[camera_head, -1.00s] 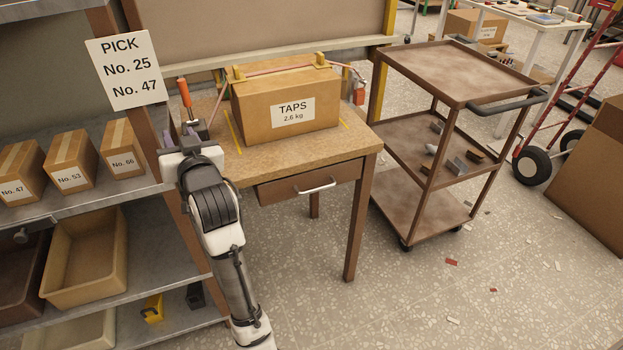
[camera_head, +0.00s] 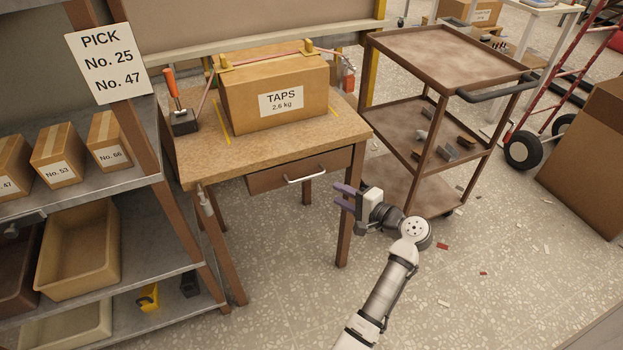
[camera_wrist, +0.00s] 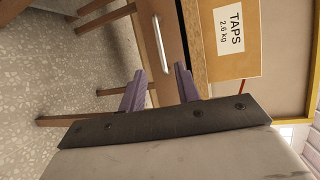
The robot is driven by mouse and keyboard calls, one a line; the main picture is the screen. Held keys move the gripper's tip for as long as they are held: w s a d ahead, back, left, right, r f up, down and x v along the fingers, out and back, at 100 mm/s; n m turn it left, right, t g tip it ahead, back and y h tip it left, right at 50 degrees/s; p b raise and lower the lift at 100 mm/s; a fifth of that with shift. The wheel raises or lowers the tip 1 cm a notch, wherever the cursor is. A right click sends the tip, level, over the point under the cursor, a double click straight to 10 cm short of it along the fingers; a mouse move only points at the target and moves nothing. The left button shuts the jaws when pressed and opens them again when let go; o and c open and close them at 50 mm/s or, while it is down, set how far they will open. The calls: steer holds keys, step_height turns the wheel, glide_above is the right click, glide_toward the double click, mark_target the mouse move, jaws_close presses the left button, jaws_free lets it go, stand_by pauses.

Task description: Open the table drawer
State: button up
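The wooden table (camera_head: 215,165) stands in the middle of the head view. Its drawer (camera_head: 265,180) is under the top at the front and looks closed. A pale bar handle (camera_head: 305,178) runs across the drawer front; it also shows in the wrist view (camera_wrist: 161,45). My gripper (camera_head: 340,195) is to the right of the handle, in front of the table's right front leg, and apart from the handle. In the wrist view its two purple fingers (camera_wrist: 160,82) are spread with nothing between them. The drawer's inside is hidden.
A box marked TAPS (camera_head: 275,95) and an orange-handled tool (camera_head: 173,88) sit on the table. A brown cart (camera_head: 455,60) stands close on the right. A shelf with boxes and bins (camera_head: 80,195) is at left. Speckled floor before the table is clear.

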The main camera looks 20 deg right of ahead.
steer(key=p+x, duration=0.1)
steer(key=x, duration=1)
steer(key=shift+w, duration=0.2)
steer(key=shift+f, duration=0.1)
steer(key=shift+c, duration=0.4)
jaws_close()
